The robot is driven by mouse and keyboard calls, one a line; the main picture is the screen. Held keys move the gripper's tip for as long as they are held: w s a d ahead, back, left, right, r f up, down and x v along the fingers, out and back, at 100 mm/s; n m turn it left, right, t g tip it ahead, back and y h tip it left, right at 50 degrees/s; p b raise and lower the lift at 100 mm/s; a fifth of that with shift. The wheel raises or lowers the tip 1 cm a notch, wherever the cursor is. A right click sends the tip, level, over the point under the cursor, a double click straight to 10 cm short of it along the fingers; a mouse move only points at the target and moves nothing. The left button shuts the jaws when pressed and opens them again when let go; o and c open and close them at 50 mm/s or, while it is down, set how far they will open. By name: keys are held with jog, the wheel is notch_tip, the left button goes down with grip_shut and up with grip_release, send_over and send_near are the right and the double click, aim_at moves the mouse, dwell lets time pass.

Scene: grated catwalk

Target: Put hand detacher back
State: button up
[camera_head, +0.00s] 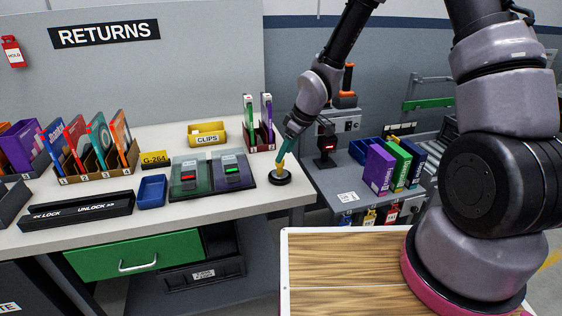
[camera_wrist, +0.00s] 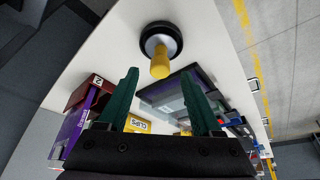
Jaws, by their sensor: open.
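The hand detacher (camera_head: 280,178) appears to be the round black base with a yellow handle, standing at the right front corner of the white counter (camera_head: 222,197). In the wrist view the hand detacher (camera_wrist: 161,40) is ahead of my fingers, its yellow handle pointing toward them. My gripper (camera_head: 284,154) is just above the handle in the head view. In the wrist view my gripper (camera_wrist: 158,76) is open, with its green fingers apart on either side of the handle's end. No finger visibly touches it.
A dark pad with two small devices (camera_head: 214,173) lies left of the detacher. Behind are a yellow CLIPS bin (camera_head: 207,133) and a divider box with upright cases (camera_head: 258,136). A blue tray (camera_head: 152,189) and a black LOCK/UNLOCK bar (camera_head: 76,210) are farther left.

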jog(key=s+d+r+m+t+h, duration=0.15)
jog(key=d+r+m, duration=0.25)
jog(key=d+r, duration=0.65)
jog(key=s+d+r+m+t+h, duration=0.1)
jog(key=s+d+r+m+h, duration=0.2)
jog(key=d+r, duration=0.7)
jog(key=s+d+r+m+t+y, duration=0.2)
jog(key=s+r+m, duration=0.7)
jog(key=s+r, duration=0.5)
jog(key=shift+d+r+y, duration=0.2)
jog(key=shift+r+y, duration=0.05)
jog(key=shift+y, duration=0.1)
jog(key=shift+t, duration=0.25)
